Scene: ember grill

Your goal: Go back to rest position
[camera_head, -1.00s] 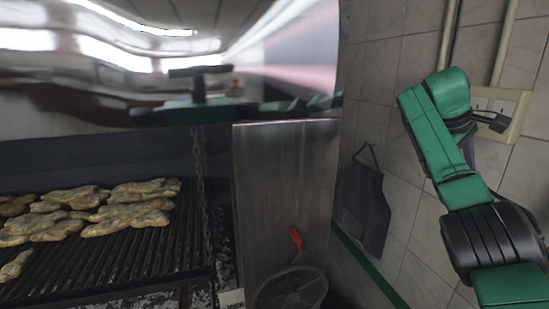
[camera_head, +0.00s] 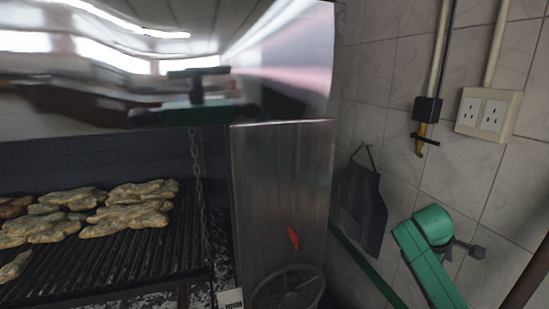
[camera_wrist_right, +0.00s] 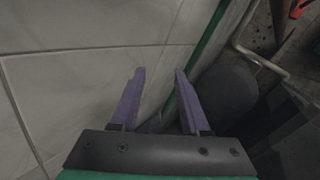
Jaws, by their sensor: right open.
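My right gripper (camera_wrist_right: 160,73) is open, with its two purple fingers apart and nothing between them in the right wrist view. It hangs near the tiled wall. In the head view my green right arm (camera_head: 432,262) is at the lower right, and only a small dark part of the gripper end (camera_head: 470,248) shows beyond it. My left gripper is not in view.
A grill grate (camera_head: 135,255) with several pieces of meat (camera_head: 130,208) is at the left, under a shiny hood (camera_head: 100,70). A metal panel (camera_head: 265,180), a dark apron (camera_head: 362,205), a wall socket (camera_head: 487,112) and a black fitting with a yellow piece (camera_head: 424,125) are to the right.

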